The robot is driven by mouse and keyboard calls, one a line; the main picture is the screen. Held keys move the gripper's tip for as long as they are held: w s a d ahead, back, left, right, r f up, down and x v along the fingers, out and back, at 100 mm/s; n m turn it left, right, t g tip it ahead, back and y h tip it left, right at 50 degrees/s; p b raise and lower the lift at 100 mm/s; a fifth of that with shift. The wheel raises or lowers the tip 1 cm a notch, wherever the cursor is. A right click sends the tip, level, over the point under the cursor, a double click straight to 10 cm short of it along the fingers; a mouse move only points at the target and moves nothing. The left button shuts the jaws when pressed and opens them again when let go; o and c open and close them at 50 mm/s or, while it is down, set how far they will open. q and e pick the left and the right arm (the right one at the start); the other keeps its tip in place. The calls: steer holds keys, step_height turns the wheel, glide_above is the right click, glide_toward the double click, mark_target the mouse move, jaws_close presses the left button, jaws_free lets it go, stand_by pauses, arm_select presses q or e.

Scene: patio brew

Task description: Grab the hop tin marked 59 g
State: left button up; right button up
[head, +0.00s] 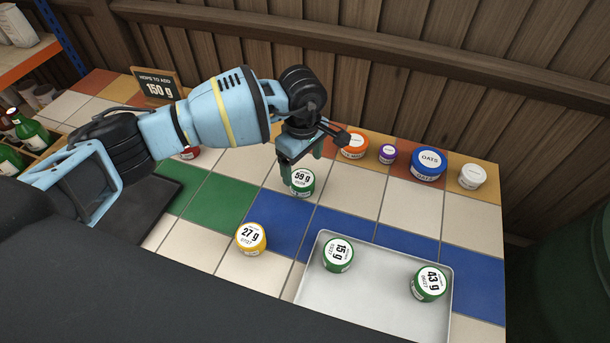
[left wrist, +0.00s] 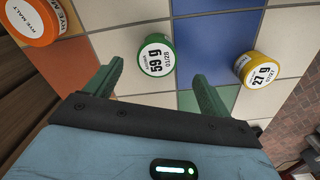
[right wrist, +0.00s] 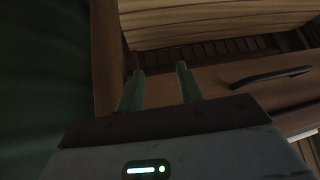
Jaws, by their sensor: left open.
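The green hop tin marked 59 g (head: 303,182) stands on the tiled table in the middle of the head view. My left gripper (head: 302,165) is open just above and behind it. In the left wrist view the 59 g tin (left wrist: 156,56) lies ahead of the two open fingers (left wrist: 160,80), between their lines, with no finger seen touching it. My right gripper (right wrist: 158,82) shows only in its own wrist view, its fingers apart and empty, in front of a wooden drawer front (right wrist: 210,88) with a dark handle.
A tray (head: 385,303) holds green tins marked 15 g (head: 338,254) and 43 g (head: 429,284). A yellow 27 g tin (head: 251,238) stands left of it. Orange (head: 354,145), purple (head: 388,153), blue oats (head: 429,163) and yellow-white (head: 472,177) tins line the back. A 150 g sign (head: 157,88) stands back left.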

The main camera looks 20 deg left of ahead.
mark_target(302, 178)
arm_select(q)
steer(key=shift+s+f, duration=0.1)
steer(key=shift+f, duration=1.55)
steer(key=f, duration=0.3)
steer(key=shift+w+a+f, duration=0.15)
steer(key=shift+w+f, duration=0.05)
steer(key=shift+w, duration=0.15)
steer(key=shift+f, duration=0.55)
arm_select(e)
steer(key=shift+w+r, duration=0.2)
steer(key=shift+w, duration=0.05)
arm_select(q)
steer(key=shift+c, duration=0.2)
steer(key=c, duration=1)
steer(key=shift+c, duration=0.2)
arm_select(e)
steer(key=shift+s+f, duration=0.15)
steer(key=shift+s, duration=0.35)
